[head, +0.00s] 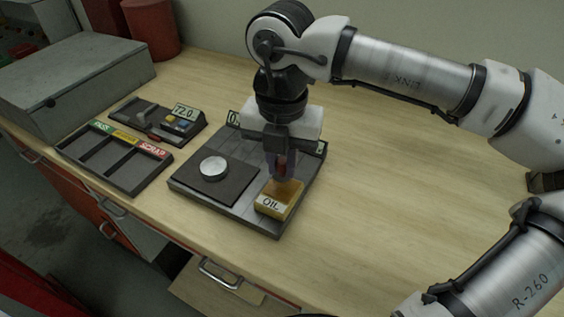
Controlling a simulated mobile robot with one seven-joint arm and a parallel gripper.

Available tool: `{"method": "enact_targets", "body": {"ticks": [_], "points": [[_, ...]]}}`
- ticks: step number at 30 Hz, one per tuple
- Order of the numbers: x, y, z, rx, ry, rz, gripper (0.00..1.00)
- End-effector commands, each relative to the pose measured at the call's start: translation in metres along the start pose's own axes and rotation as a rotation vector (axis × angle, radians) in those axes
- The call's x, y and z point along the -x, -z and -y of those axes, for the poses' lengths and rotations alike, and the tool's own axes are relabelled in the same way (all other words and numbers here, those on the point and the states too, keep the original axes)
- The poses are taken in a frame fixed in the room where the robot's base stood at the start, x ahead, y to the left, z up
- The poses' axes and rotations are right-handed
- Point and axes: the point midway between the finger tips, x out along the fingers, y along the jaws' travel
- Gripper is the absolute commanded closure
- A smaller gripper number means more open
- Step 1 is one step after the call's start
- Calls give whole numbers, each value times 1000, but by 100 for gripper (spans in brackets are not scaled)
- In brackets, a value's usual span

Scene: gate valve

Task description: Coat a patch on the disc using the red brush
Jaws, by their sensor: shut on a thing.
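The disc (214,167) is a small, round, silvery piece lying flat on a dark square pad (226,193) on the grey fixture board. My gripper (281,168) points down over the right part of the board and is shut on the red brush (281,171), of which only a little reddish part shows between the fingers. The brush's lower end is over or in the top of the yellow oil box (275,205), labelled OIL. I cannot tell whether it touches. The gripper is to the right of the disc and apart from it.
A dark tray (114,157) with green, yellow and red labels lies left of the board. Behind it is a device (187,113) with a small display. A grey metal case (70,83) and a red canister (152,28) stand at the back left. The tabletop (400,180) to the right is clear.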

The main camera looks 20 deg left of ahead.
Motion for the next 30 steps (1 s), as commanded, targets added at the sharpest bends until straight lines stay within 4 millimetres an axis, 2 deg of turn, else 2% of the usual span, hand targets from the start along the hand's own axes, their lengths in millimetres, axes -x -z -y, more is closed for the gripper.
{"method": "enact_targets", "body": {"ticks": [15, 30], "points": [[44, 0, 0, -2, 0, 2, 100], [47, 0, 0, -1, 0, 1, 100]]}}
